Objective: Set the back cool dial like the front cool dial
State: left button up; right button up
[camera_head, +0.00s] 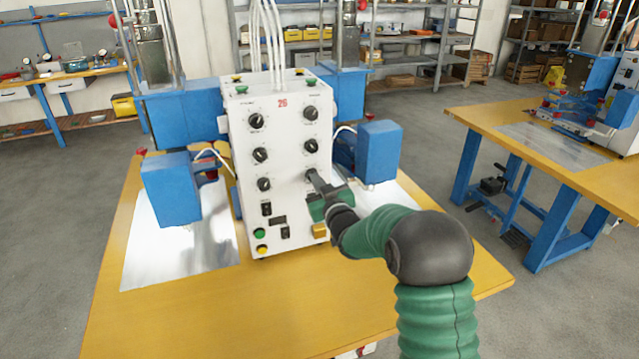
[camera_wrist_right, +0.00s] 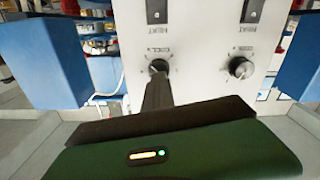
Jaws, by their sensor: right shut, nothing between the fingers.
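The white control box (camera_head: 284,200) carries two columns of black dials. The lowest dial of the left column (camera_head: 264,184) is uncovered; it also shows at the right of the wrist view (camera_wrist_right: 241,68). The lowest dial of the right column (camera_wrist_right: 158,66) is partly hidden behind my right gripper (camera_head: 314,178). The labels are too small to tell for sure which dials are front cool and back cool. My right gripper is shut and empty, its fingertips at the right-column dial; I cannot tell whether they touch it. Both pointer angles are unclear. My left gripper is out of view.
The upper dials sit above on the panel. A black switch (camera_head: 266,208), a green button (camera_head: 259,232) and a yellow button (camera_head: 262,249) are low on the box. Blue welder blocks (camera_head: 170,190) flank it. The front of the yellow table (camera_head: 200,315) is clear.

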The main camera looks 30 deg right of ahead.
jog(key=o, duration=0.5)
jog(key=shift+s+d+f, duration=0.15)
jog(key=shift+f, duration=0.45)
jog(key=shift+c, duration=0.2)
jog(key=shift+o, duration=0.5)
jog(key=shift+w+d+f+g+b, duration=0.1)
jog(key=shift+w+f+g+b, duration=0.05)
jog(key=shift+f, duration=0.25)
jog(key=shift+w+d+f+g+b, duration=0.1)
jog(key=shift+f+g+b, duration=0.05)
jog(key=shift+f, duration=0.2)
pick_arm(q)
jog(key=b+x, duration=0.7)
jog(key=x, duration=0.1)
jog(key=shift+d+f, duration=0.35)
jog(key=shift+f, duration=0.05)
pick_arm(e)
jog(key=v, duration=1.7)
jog(key=shift+s+a+r, duration=0.25)
jog(key=shift+s+a, duration=0.05)
